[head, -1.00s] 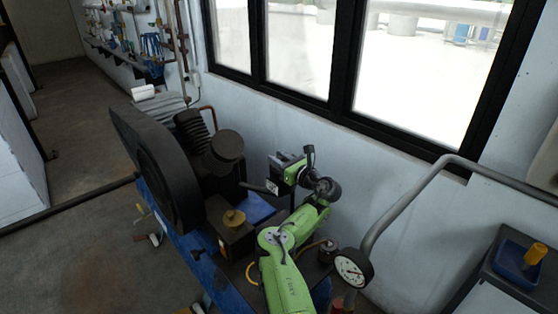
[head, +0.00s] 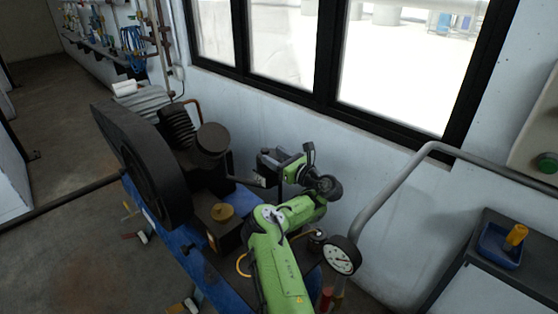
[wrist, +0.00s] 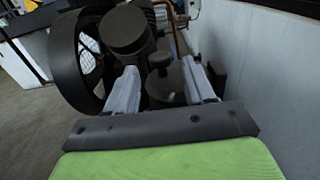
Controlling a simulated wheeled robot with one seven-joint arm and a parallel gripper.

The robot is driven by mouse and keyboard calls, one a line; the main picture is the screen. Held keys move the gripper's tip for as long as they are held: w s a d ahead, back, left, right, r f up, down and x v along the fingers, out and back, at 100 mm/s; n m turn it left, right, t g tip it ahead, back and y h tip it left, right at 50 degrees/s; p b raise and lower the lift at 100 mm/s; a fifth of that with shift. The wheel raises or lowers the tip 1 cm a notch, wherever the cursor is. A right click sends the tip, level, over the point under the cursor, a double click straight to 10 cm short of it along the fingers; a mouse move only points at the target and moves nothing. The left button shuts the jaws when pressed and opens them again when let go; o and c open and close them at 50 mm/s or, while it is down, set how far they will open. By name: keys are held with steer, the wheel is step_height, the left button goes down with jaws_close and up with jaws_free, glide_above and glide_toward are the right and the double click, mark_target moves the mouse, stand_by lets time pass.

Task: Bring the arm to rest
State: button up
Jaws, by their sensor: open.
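My green arm (head: 278,260) reaches over the compressor bench with its wrist bent toward the left. My gripper (head: 260,178) is in the air to the right of the compressor's dark cylinder head (head: 212,140). In the wrist view my gripper (wrist: 162,86) shows two pale fingers spread apart with nothing held between them. Beyond them are the cylinder head (wrist: 123,30) and a dark round knob (wrist: 160,60). The gap between fingers and compressor is hard to judge.
A black flywheel guard (head: 135,160) stands left of the arm. A pressure gauge (head: 342,255) and a grey bent pipe (head: 392,197) are close on the right. The wall and window (head: 400,65) lie behind. A blue tray (head: 498,245) sits on a cabinet at right.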

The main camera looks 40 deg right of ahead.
steer(key=shift+s, duration=1.25)
